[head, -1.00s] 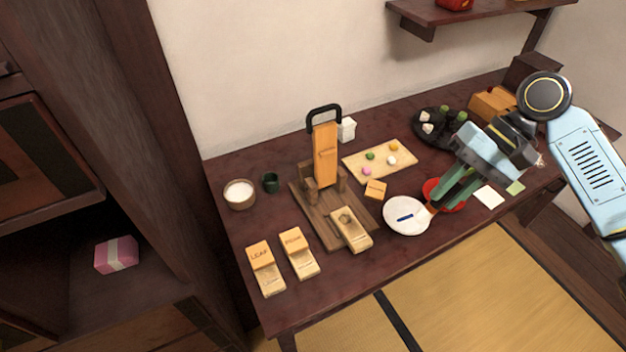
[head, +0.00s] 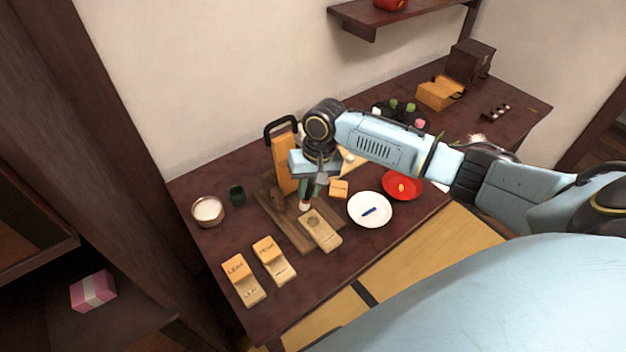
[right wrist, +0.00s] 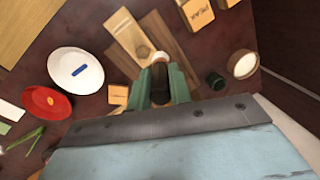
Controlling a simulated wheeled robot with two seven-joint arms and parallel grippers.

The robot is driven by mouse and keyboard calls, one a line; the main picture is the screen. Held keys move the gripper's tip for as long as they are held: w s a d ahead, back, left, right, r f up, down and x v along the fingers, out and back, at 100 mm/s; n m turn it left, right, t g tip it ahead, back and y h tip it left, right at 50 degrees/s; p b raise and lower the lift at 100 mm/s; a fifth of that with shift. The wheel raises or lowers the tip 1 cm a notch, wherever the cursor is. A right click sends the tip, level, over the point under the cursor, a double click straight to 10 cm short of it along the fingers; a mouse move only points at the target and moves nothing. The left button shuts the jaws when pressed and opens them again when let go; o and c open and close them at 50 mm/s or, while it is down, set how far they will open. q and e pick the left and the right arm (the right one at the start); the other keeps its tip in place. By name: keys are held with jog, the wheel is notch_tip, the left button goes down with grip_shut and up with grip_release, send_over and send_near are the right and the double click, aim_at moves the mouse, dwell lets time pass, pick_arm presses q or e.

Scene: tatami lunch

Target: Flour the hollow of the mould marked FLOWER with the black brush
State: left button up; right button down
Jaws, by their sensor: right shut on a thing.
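My right gripper (head: 308,190) is shut on the black brush (right wrist: 160,80) and holds it pale tip down. In the head view the pale brush tip (head: 304,206) is beside the far end of a wooden mould (head: 327,240), near its round hollow. In the right wrist view the tip is close to the hollow (right wrist: 143,50); I cannot tell whether it touches. This mould lies on the brown wooden press board; no FLOWER mark is readable on it. An orange block (head: 339,188) with unreadable marks lies behind it. The white flour bowl (head: 208,211) stands at left. My left gripper is not in view.
Moulds marked LEAF (head: 237,269) and another (head: 268,250) lie at front left. The upright press (head: 284,160) stands close to my gripper. A dark green cup (head: 237,195), a white plate (head: 358,217) and a red plate (head: 414,188) are nearby.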

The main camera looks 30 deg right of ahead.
notch_tip(320, 180, down, 8)
jog(key=d+h+b, duration=0.1)
jog(key=d+b, duration=0.1)
jog(key=b, duration=0.4)
jog(key=shift+w+t+b, duration=0.15)
jog(key=shift+t+b, duration=0.15)
jog(key=shift+t, duration=0.1)
jog(key=shift+d, duration=0.1)
jog(key=shift+p, duration=0.7)
jog(key=shift+f, duration=1.15)
dwell(0.8)
jog(key=shift+d+p, duration=0.15)
jog(key=shift+p, duration=0.25)
dwell(0.3)
